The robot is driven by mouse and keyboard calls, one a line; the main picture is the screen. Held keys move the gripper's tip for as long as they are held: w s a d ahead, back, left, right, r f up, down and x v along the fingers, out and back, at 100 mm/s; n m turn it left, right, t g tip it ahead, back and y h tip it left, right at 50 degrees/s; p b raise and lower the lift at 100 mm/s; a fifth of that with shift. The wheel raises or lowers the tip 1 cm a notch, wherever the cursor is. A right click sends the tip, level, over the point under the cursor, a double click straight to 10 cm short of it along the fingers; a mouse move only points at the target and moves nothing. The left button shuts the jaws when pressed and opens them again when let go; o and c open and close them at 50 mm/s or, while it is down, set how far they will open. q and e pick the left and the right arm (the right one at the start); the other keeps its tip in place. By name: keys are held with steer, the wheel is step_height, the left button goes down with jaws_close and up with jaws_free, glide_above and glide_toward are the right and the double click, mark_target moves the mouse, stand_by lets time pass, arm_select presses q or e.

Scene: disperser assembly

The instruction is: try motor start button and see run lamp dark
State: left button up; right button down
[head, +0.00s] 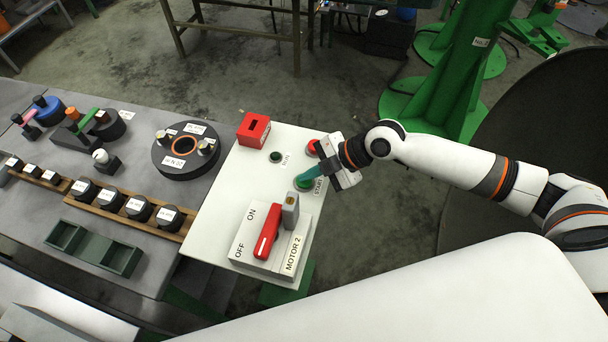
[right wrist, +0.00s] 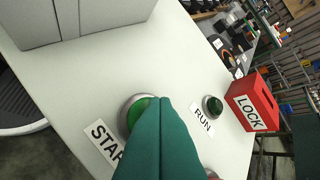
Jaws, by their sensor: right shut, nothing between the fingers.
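The white panel (head: 222,222) carries a green START button (head: 301,187) in a metal ring. In the right wrist view the START button (right wrist: 137,110) is partly covered by my teal fingertips. My right gripper (head: 305,178) is shut and empty with its tips at the button; whether they press it cannot be told. The RUN lamp (head: 276,156) is dark green and unlit, and it also looks dark in the right wrist view (right wrist: 212,106). A red button (head: 312,147) is partly hidden by my gripper. My left gripper is not in view.
A MOTOR 2 switch with a red handle (head: 267,233) and a grey block (head: 291,211) stands on the panel's near part. A red LOCK box (head: 254,129) sits at its far corner. The grey bench (head: 135,150) at left holds several labelled parts and a green tray (head: 127,262).

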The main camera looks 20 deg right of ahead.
steer(key=shift+r+p, duration=0.65)
steer(key=shift+r, duration=0.4)
steer(key=shift+r, duration=0.15)
step_height(320, 180, up, 5)
steer(key=p, duration=0.3)
steer(key=shift+p, duration=0.3)
steer(key=shift+d, duration=0.1)
